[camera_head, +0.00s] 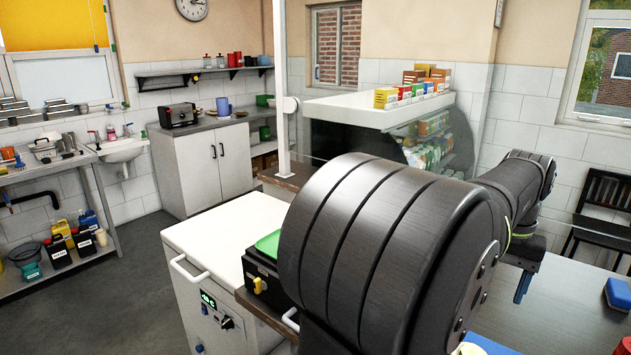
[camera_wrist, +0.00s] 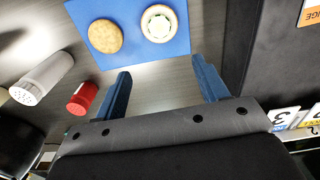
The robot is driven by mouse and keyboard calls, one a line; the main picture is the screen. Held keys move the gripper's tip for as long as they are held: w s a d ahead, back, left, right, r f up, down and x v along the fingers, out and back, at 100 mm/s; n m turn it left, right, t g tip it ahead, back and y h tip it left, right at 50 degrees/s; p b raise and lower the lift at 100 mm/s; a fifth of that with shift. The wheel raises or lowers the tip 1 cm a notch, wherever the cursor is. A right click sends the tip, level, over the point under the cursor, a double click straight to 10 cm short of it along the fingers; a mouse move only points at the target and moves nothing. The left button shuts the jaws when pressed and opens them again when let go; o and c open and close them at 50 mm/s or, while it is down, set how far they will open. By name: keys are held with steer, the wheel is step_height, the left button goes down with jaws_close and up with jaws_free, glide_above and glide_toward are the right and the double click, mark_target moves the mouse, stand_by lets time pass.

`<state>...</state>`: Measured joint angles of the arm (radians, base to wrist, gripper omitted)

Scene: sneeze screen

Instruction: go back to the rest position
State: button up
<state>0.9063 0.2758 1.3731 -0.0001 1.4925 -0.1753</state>
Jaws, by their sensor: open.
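My gripper (camera_wrist: 162,92) is open and empty in the wrist view, its two blue fingers spread apart above the grey counter. Beyond the fingertips, a blue mat (camera_wrist: 130,50) lies on the counter. On it are a brown round item (camera_wrist: 105,36) and a pale round item with a ring-like top (camera_wrist: 159,23). In the head view, my arm crosses the middle and right.
A white shaker (camera_wrist: 42,78) and a red-capped container (camera_wrist: 82,98) stand left of the gripper. Number cards (camera_wrist: 284,118) lie at the right. In the head view, a blue block (camera_head: 618,293) is on the counter (camera_head: 570,300), and a glass-fronted display case (camera_head: 375,113) stands behind my arm.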

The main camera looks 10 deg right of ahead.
mark_target(472, 351)
step_height(472, 351, down, 17)
steer(key=shift+r, duration=0.15)
stand_by(0.5)
steer(key=shift+r, duration=0.1)
step_height(472, 351, up, 16)
step_height(472, 351, down, 17)
steer(key=shift+r, duration=0.1)
steer(key=r, duration=0.6)
steer(key=shift+s+d+r, duration=0.25)
steer(key=shift+r, duration=0.05)
steer(key=s+d+m, duration=0.1)
steer(key=s, duration=0.1)
steer(key=s+d+m, duration=0.1)
steer(key=s+d, duration=0.1)
steer(key=s, duration=0.1)
steer(key=s+d, duration=0.2)
steer(key=s, duration=0.1)
steer(key=shift+m, duration=0.4)
steer(key=s+d+m, duration=0.3)
steer(key=s+d, duration=0.1)
steer(key=s, duration=0.8)
